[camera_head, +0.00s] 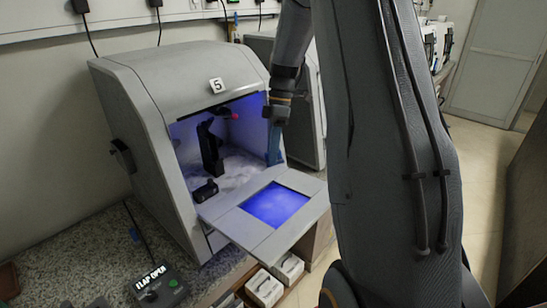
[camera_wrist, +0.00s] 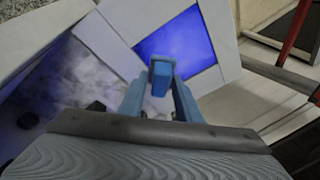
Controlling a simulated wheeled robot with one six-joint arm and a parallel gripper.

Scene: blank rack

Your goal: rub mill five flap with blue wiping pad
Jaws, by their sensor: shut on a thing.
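Mill five (camera_head: 160,95) is a grey cabinet marked 5, with its front open. Its flap (camera_head: 232,222) is folded down and out, with a blue-lit window in the middle. The flap (camera_wrist: 219,45) also shows in the wrist view, beyond my fingers. My gripper (camera_head: 275,145) points down at the right side of the opening, near the flap's inner edge. It is shut on the blue wiping pad (camera_wrist: 162,78), seen nearly end-on between the fingers. The pad's lower face is hidden, so I cannot tell whether it touches the flap.
Inside the mill are a black spindle arm (camera_head: 209,148), a small black block (camera_head: 205,190) and pale dust. A control box (camera_head: 158,287) reading "FLAP OPEN" stands on the speckled counter (camera_head: 90,265). White boxes (camera_head: 265,287) lie below the flap. Another grey cabinet stands close behind my gripper.

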